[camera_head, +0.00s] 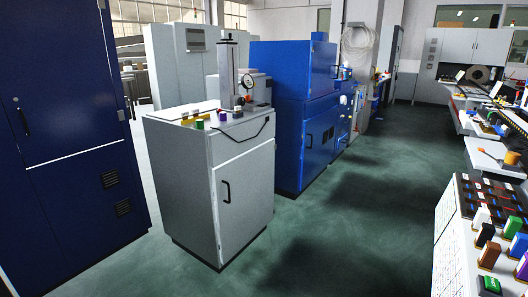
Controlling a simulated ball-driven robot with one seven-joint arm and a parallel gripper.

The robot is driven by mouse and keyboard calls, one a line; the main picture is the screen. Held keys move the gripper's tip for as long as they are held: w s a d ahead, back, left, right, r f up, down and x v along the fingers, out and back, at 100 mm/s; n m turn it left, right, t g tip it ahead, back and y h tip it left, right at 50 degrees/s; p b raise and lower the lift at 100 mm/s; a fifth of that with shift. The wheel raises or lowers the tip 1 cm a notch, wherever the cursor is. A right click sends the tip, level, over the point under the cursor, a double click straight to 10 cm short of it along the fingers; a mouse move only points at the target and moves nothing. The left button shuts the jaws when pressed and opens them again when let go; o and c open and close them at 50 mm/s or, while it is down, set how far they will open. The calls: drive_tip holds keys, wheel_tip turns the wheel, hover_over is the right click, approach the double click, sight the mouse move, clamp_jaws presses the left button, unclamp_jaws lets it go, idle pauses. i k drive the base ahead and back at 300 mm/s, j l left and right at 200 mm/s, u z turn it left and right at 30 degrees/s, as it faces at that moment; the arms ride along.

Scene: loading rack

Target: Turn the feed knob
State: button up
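No part that I can surely call the feed knob shows; small fittings are too far off to tell. A stand with a round dial (247,81) is on top of the light grey cabinet (243,192). Behind that cabinet, a blue machine (307,133) has small fittings on its right side, one of them pale and round (343,99). My gripper is not in view.
A dark blue cabinet (70,130) stands at the left. On the right, a speckled white stand (450,240) carries a dark rack (490,200) with several coloured blocks. Benches with equipment run behind it. The green floor (345,230) between is clear.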

sight(242, 101)
drive_tip(key=i+u, duration=0.2)
drive_tip(key=i, duration=1.95)
